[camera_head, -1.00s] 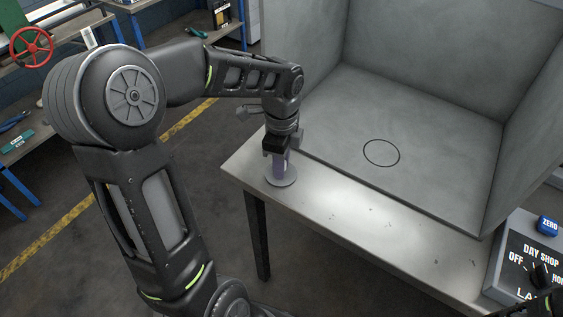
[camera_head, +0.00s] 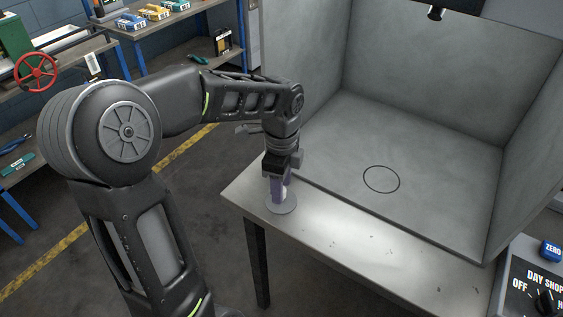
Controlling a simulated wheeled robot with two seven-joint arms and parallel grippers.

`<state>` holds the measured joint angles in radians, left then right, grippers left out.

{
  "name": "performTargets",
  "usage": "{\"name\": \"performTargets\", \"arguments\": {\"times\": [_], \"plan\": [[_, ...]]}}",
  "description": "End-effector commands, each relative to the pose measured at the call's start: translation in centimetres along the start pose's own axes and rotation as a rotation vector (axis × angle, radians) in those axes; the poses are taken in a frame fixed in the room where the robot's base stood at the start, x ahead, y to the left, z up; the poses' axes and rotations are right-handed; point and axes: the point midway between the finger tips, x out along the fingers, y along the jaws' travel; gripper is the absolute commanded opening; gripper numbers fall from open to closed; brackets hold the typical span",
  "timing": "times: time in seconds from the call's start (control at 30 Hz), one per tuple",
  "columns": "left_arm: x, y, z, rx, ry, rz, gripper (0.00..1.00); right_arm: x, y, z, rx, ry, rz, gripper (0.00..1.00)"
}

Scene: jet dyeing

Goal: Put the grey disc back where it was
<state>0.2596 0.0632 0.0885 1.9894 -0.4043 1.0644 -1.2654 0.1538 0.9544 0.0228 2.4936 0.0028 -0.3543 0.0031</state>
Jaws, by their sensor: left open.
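The grey disc (camera_head: 287,208) lies flat at the near left corner of the metal bench (camera_head: 350,231). My left gripper (camera_head: 280,192) points straight down over the disc, with its jaws open. A purple-grey upright part shows between the gripper body and the disc. I cannot tell whether it is a finger or something standing on the disc. The gripper hides part of the disc's far side. A thin black ring (camera_head: 381,179) is marked on the floor of the grey booth (camera_head: 430,150), and nothing lies inside it. My right gripper is not in view.
The booth's walls rise on the left, back and right of the bench. A control box (camera_head: 530,280) with a blue ZERO button (camera_head: 551,250) and a dial stands at the right. The bench front is clear. Shelves with boxes stand at the back left.

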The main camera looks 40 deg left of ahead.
Motion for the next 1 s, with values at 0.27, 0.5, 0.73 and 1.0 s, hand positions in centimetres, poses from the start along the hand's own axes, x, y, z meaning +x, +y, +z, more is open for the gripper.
{"name": "performTargets", "arguments": {"times": [0.27, 0.5, 0.73, 1.0], "plan": [[-5.8, -0.1, 0.0, -0.001, 0.001, -0.007, 0.44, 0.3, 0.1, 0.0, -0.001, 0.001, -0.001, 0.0], [-9.4, 0.0, 0.0, 0.0, 0.002, -0.002, 0.44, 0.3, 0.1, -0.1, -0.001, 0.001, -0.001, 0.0], [-10.0, 0.0, 0.0, 0.0, 0.001, 0.0, 0.44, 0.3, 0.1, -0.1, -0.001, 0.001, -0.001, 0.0], [-10.0, 0.0, 0.0, 0.0, 0.001, 0.0, 0.44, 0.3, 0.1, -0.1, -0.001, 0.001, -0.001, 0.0]]}}
